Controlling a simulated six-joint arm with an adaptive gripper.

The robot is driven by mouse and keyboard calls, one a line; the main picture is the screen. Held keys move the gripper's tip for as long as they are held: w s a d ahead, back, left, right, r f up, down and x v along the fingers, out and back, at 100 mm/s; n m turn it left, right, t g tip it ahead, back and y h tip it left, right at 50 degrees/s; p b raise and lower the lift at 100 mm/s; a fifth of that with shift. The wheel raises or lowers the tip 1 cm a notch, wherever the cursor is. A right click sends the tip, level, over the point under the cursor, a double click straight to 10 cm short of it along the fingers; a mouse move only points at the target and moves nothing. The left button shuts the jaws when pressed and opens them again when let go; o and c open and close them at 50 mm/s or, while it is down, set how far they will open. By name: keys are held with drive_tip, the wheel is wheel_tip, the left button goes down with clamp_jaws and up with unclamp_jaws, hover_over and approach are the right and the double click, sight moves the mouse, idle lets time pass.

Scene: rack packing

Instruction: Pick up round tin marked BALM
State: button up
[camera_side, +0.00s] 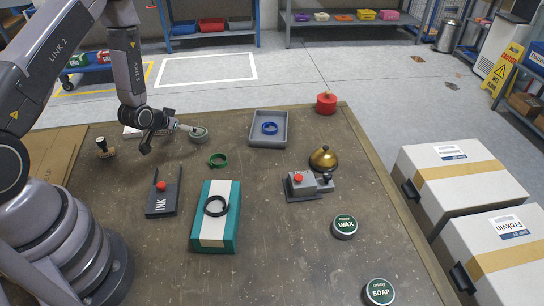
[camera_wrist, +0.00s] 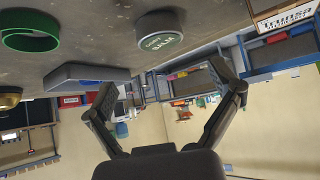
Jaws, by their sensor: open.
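The round tin marked BALM (camera_wrist: 160,42) has a dark green lid and grey sides. It shows near the top of the wrist view, with its lettering readable. In the side view the tin (camera_side: 199,135) stands on the table just right of my gripper (camera_side: 181,127). In the wrist view my gripper (camera_wrist: 168,88) has its two dark fingers spread wide apart with nothing between them. The tin lies beyond the fingertips in that view, and no contact shows.
A green ring (camera_side: 218,160) lies near the tin. A grey tray (camera_side: 284,130) holds a blue ring. Table around the tin is mostly clear.

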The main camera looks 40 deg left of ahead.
drive_tip(key=x, duration=0.7)
drive_tip(key=shift+s+a+f, duration=0.1)
drive_tip(key=shift+s+f, duration=0.05)
drive_tip(key=shift+f, duration=0.15)
drive_tip(key=c, duration=1.3)
drive_tip(key=shift+r, duration=0.1)
